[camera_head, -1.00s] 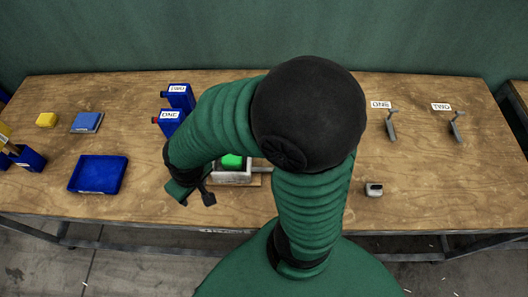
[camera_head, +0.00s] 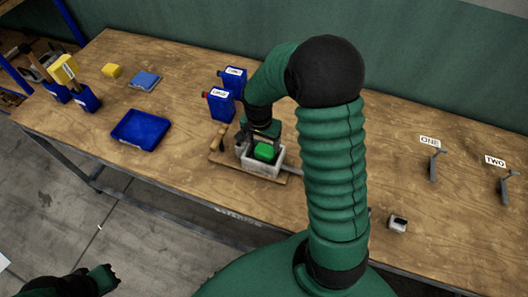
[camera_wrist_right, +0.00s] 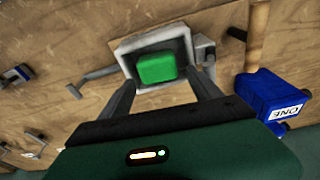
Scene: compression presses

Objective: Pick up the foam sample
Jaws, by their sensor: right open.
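A green block (camera_head: 264,151), which looks like the foam sample, sits in a grey open-topped box-like press (camera_head: 262,168) on a wooden board. In the right wrist view the green block (camera_wrist_right: 156,68) lies inside the grey walls of the press (camera_wrist_right: 150,42). My right gripper (camera_head: 261,138) is above the press, pointing down. In the wrist view its two fingers (camera_wrist_right: 163,82) are spread apart, one on each side of the block, with nothing held. Whether they touch the press cannot be told. My left gripper (camera_head: 108,276) shows at the lower left, off the table; its jaws are unclear.
Two blue bottles (camera_head: 221,104) labelled stand just behind the press. A blue tray (camera_head: 141,130), a blue pad (camera_head: 145,81) and a yellow block (camera_head: 112,71) lie to the left. A small grey-white device (camera_head: 397,223) is at the right. Bare wood lies between tray and press.

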